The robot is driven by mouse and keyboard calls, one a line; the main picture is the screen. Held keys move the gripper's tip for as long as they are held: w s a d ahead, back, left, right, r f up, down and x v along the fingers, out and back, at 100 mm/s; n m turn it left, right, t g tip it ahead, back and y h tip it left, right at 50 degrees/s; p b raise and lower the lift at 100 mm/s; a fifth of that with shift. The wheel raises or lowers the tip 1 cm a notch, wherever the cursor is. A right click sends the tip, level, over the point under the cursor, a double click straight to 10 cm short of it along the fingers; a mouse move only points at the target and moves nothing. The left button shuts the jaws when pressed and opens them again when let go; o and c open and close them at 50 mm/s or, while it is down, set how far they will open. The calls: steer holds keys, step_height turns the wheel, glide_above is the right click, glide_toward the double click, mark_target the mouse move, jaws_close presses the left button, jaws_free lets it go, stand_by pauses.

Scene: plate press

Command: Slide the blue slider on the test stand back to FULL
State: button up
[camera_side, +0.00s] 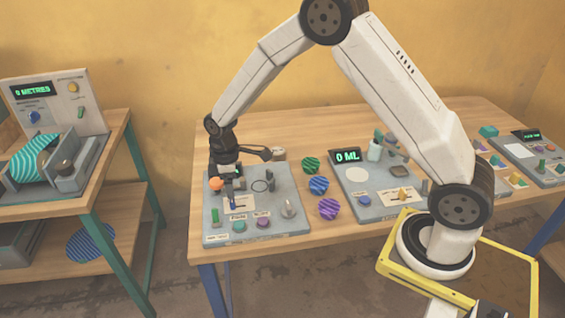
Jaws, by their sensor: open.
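My gripper (232,187) is low over the left part of a grey panel (275,222) on the wooden table, with its dark fingers pointing down. It is open. A small dark blue upright part (233,202) shows right at the fingertips, and it may be the blue slider; I cannot tell whether the fingers touch it. The gripper partly hides this area. The scale marks and any FULL label are too small to read.
The panel also carries an orange knob (216,184), a green lever (215,217) and a silver knob (288,208). Striped balls (318,185) lie right of it. Another panel has a "0 ML" display (347,156). A bench with a "0 METRES" display (33,90) stands left.

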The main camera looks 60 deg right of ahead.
mark_target(232, 203)
steer(key=shift+f, duration=3.05)
jaws_close()
